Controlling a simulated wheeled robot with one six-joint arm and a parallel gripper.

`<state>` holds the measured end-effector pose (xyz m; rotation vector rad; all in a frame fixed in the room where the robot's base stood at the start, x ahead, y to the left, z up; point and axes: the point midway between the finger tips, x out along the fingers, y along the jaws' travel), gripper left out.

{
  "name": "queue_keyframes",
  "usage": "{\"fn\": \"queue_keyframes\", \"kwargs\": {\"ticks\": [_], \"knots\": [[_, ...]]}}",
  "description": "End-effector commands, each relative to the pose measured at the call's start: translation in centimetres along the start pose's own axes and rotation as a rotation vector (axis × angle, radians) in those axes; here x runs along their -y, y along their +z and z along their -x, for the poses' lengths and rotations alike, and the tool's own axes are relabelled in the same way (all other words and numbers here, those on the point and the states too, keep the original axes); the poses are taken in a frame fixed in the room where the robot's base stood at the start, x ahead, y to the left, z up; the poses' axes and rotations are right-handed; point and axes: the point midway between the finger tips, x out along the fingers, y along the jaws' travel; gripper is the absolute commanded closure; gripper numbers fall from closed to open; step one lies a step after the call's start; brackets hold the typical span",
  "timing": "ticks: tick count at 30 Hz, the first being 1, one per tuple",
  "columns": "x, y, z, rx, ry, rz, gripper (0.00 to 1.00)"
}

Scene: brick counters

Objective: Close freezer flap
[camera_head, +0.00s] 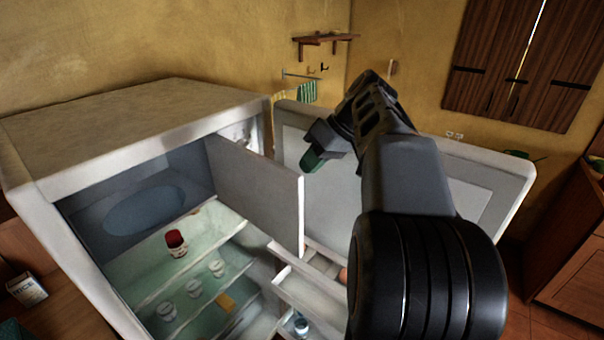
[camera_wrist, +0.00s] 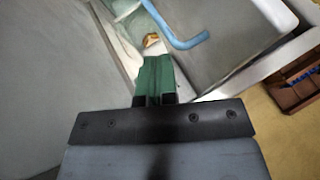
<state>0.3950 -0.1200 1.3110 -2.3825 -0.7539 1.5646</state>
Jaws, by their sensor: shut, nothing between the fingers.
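The freezer flap (camera_head: 262,195) is a pale panel in the upper part of the fridge (camera_head: 140,100). It is swung open on its right side and sticks out toward me. The freezer compartment (camera_head: 140,205) behind it is open, with a bluish inside. My gripper (camera_head: 312,161), with green fingertips, is to the right of the flap, apart from it in the head view, in front of the open fridge door (camera_head: 470,190). In the wrist view my gripper (camera_wrist: 154,62) is shut and empty. A large grey surface (camera_wrist: 60,70) fills the left there; I cannot tell which panel it is.
The fridge door stands wide open on the right, with door shelves (camera_head: 310,285) low inside it. A jar with a red lid (camera_head: 176,246) and several small jars stand on the glass shelves. A wooden cabinet (camera_head: 570,260) is at the far right.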

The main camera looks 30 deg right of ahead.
Motion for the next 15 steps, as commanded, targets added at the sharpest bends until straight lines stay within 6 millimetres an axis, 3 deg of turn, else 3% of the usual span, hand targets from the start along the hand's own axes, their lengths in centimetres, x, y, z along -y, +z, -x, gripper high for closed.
{"fn": "queue_keyframes", "kwargs": {"ticks": [6, 15], "knots": [[0.1, 0.0, -2.3, 0.001, -0.001, 0.002, 1.0], [0.1, 0.0, -3.2, 0.001, 0.0, 0.002, 1.0]]}}
